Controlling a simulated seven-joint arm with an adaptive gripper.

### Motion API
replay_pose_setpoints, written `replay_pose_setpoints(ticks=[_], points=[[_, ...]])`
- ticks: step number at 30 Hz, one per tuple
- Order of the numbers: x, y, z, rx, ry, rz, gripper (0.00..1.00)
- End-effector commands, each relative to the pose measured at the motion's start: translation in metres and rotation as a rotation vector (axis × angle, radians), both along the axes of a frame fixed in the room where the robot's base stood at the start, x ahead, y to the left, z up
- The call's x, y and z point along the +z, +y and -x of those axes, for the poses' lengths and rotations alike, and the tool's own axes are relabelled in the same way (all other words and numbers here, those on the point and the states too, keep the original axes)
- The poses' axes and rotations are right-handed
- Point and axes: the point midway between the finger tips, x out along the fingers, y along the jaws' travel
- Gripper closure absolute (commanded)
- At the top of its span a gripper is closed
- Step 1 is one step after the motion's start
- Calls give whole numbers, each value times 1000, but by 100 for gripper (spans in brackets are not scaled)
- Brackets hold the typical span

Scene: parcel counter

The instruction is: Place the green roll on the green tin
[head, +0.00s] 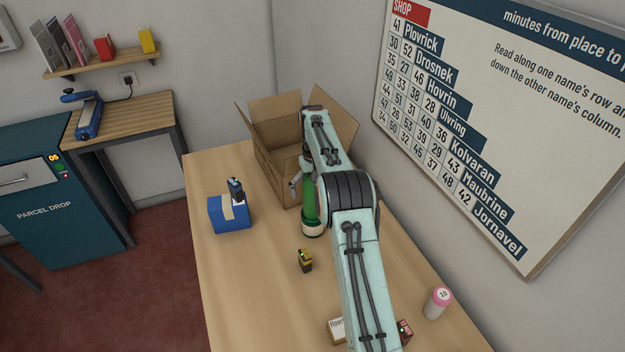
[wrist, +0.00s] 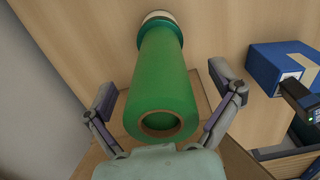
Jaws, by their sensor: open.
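The green roll (wrist: 160,85) stands with its hollow end toward the wrist camera, and it shows partly behind my arm in the head view (head: 309,203). Its far end rests on the green tin (wrist: 158,17), which has a pale body and a green top; the tin's pale lower part also shows in the head view (head: 312,232). The roll looks upright and in line with the tin. My gripper (wrist: 165,92) is open, with one finger on each side of the roll and a visible gap on both sides. Nothing is held in it.
An open cardboard box (head: 272,154) stands behind the roll. A blue box (head: 229,215) with a dark device (head: 237,190) is to the left. A small yellow-black device (head: 305,259), a pink-topped tin (head: 438,303), a labelled carton (head: 336,329) and a red device (head: 405,331) are nearer.

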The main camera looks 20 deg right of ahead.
Motion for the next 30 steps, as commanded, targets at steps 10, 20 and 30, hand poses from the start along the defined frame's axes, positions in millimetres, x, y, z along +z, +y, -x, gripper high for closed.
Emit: replay_pose_setpoints(ticks=[10,20,30], points=[[73,0,-1,-1,-8,2,9],[113,0,0,1,-5,1,9],[123,3,3,2,-3,1,9]])
